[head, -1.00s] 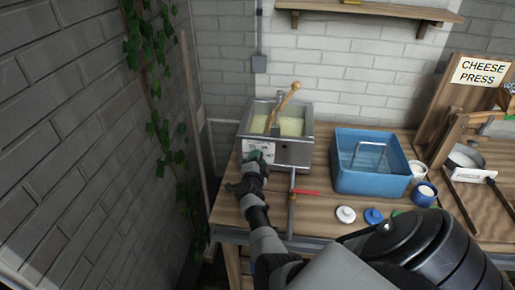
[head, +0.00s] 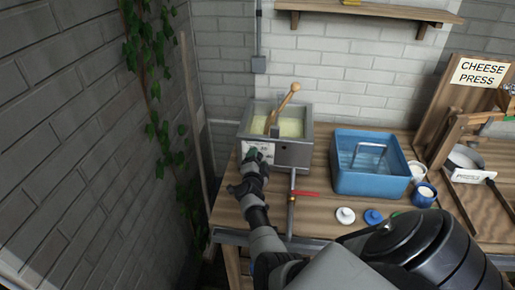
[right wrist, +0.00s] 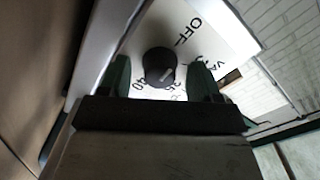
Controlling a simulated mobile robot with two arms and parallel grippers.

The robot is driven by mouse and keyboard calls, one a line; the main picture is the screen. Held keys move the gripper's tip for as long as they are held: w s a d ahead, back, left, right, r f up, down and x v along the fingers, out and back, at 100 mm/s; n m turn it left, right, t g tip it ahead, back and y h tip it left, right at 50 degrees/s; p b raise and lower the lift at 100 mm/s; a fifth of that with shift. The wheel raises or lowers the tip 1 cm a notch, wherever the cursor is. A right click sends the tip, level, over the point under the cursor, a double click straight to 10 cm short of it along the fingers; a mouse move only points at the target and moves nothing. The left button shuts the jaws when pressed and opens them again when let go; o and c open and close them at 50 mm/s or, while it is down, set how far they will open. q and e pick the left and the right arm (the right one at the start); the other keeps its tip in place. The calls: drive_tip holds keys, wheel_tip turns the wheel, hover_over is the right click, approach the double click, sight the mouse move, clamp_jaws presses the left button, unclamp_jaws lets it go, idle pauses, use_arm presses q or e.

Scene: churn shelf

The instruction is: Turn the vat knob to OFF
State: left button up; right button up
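The vat (head: 296,154) is a grey metal box with pale liquid inside, at the left end of the wooden table. A white label plate (right wrist: 215,45) on its front carries OFF, part of VAT and numbers. The round black knob (right wrist: 160,66) shows in the right wrist view, with a pale pointer line; OFF is above it in that picture. My right gripper (right wrist: 160,82) has its green fingers on either side of the knob, with visible gaps. It also shows in the head view (head: 253,155), where it hides the knob. My left gripper is not in view.
A wooden paddle (head: 284,106) leans in the vat. A red-handled tap (head: 305,193) sticks out below it. A blue tub (head: 345,181) stands to the right, with small lids and pots beside it. A brick wall with ivy (head: 155,90) is close on the left.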

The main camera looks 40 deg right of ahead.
drive_tip(key=p+v, duration=0.5)
drive_tip(key=v, duration=0.5)
drive_tip(key=shift+a, duration=0.1)
drive_tip(key=shift+s+a, duration=0.25)
